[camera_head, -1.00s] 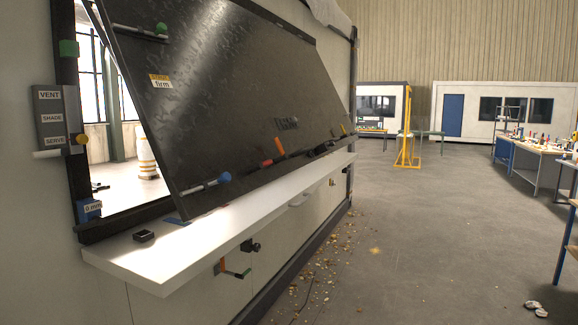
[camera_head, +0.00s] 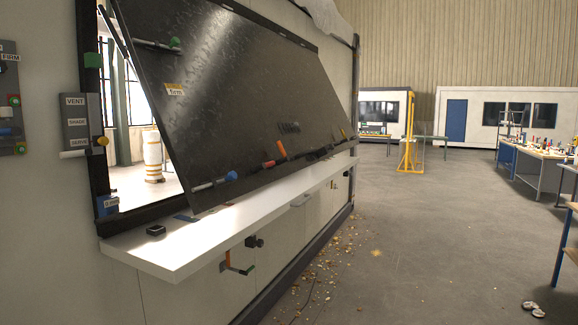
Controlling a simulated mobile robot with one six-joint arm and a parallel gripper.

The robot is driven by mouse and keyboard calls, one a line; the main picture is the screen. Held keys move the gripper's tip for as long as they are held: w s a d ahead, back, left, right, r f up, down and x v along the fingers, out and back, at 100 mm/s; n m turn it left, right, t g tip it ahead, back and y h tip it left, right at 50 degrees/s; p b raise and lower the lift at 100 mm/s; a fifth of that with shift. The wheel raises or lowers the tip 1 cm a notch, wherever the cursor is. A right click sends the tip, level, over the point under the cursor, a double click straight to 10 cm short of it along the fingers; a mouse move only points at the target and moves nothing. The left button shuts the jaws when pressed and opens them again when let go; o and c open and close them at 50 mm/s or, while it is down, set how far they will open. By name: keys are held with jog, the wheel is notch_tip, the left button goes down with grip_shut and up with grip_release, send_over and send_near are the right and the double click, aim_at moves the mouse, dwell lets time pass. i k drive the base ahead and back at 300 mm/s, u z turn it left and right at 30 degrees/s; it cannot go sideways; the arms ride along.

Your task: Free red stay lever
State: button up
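A red lever (camera_head: 268,164) sits low on the dark tilted panel (camera_head: 230,90), just left of an orange piece (camera_head: 281,150). I take it for the red stay lever; it is too small to tell how it is fastened. The panel leans outward over a white shelf (camera_head: 180,240), with its lower edge near the shelf. A blue-knobbed rod (camera_head: 215,182) is at the panel's lower left and a green-knobbed rod (camera_head: 158,44) at its upper left. My gripper is not in view.
A small black block (camera_head: 155,230) lies on the shelf. Debris (camera_head: 320,255) litters the floor; open floor lies right.

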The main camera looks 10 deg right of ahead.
aim_at(262, 166)
jog(key=u, duration=0.15)
jog(key=i, duration=0.95)
jog(key=z, duration=0.4)
jog(key=k, duration=0.15)
jog(key=u, duration=1.85)
